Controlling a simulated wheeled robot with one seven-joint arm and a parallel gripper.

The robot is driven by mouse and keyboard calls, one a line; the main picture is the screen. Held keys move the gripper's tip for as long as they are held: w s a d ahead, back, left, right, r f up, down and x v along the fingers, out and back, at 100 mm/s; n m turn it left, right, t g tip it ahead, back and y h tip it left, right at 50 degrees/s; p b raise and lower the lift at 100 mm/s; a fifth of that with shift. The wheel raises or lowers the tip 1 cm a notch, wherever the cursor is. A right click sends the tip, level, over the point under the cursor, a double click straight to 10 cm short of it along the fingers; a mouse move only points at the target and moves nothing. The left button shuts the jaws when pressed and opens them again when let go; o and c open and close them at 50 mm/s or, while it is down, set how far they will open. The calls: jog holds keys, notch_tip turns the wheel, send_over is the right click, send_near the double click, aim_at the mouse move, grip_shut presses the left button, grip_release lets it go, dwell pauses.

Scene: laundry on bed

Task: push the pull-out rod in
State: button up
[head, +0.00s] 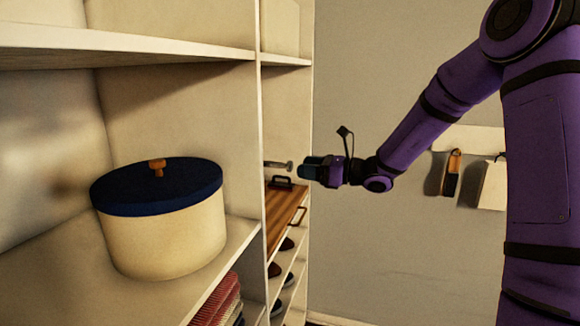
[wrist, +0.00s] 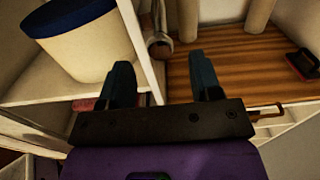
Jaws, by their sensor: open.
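The pull-out rod (head: 279,165) is a short metal bar with a rounded end, sticking out in the right-hand closet section, above a wooden surface. In the wrist view the rod (wrist: 160,44) shows at the top, just beyond the gap between the fingers and nearer the left one. My gripper (head: 306,167) is just right of the rod's end in the head view, at about the same height. In the wrist view my gripper (wrist: 163,82) has its two dark fingers wide apart with nothing between them. I see no clear contact with the rod.
A cream round box (head: 162,235) with a dark blue lid stands on the left shelf. An upright divider (head: 262,150) separates it from the rod. Below the rod are a wooden surface (head: 284,215) and a black-handled object (head: 282,181). Free room lies right of the closet.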

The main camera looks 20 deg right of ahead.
aim_at(292, 166)
jog(key=shift+x, duration=2.65)
jog(key=shift+c, duration=0.4)
